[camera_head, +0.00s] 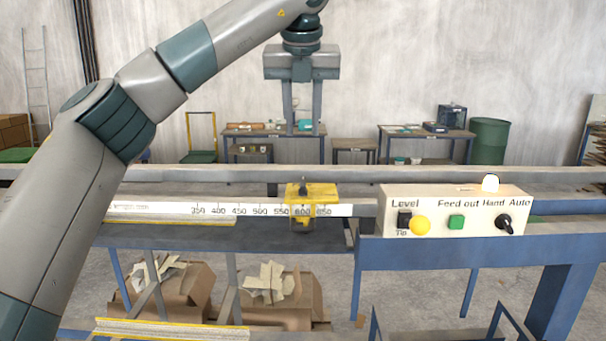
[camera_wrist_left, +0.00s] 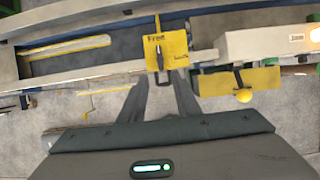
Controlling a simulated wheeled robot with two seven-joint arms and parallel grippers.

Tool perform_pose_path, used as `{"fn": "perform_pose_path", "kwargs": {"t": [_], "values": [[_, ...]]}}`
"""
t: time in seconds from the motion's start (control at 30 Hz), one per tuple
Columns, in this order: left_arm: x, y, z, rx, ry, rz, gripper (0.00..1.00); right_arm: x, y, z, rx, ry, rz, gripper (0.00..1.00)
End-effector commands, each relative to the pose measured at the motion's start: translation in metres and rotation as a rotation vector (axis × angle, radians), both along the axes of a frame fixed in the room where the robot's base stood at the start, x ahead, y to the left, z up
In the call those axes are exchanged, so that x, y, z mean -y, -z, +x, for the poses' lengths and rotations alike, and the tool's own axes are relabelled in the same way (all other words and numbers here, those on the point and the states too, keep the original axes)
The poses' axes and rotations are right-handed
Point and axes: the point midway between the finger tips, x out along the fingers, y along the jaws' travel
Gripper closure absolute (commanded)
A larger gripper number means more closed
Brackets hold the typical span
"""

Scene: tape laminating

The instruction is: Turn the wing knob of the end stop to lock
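The yellow end stop (camera_head: 322,190) sits on the white ruler rail, near the 600 mark. In the left wrist view, its yellow plate (camera_wrist_left: 175,46) carries the word "Free" and a second label too small to read for certain. My right gripper is out of view.
A white control box (camera_head: 455,212) with buttons and a switch stands right of the end stop. The ruler (camera_head: 170,209) runs left along the rail, above a dark bench surface (camera_head: 200,238). Cardboard boxes (camera_head: 290,312) with scraps stand below.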

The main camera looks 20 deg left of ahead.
Motion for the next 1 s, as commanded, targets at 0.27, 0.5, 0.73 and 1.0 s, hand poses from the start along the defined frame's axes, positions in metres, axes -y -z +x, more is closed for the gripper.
{"fn": "perform_pose_path", "kwargs": {"t": [0.27, 0.5, 0.73, 1.0], "values": [[-0.005, 0.042, 0.017, -0.003, 0.000, 0.001, 0.70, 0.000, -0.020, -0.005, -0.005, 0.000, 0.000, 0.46], [-0.010, 0.082, 0.033, -0.004, 0.000, 0.001, 0.70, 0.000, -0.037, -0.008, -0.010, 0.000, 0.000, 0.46], [-0.014, 0.115, 0.046, -0.003, 0.000, 0.001, 0.70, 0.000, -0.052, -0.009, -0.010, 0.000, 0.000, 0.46], [-0.015, 0.134, 0.053, -0.001, 0.001, 0.000, 0.70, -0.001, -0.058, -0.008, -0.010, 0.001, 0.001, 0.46]]}}
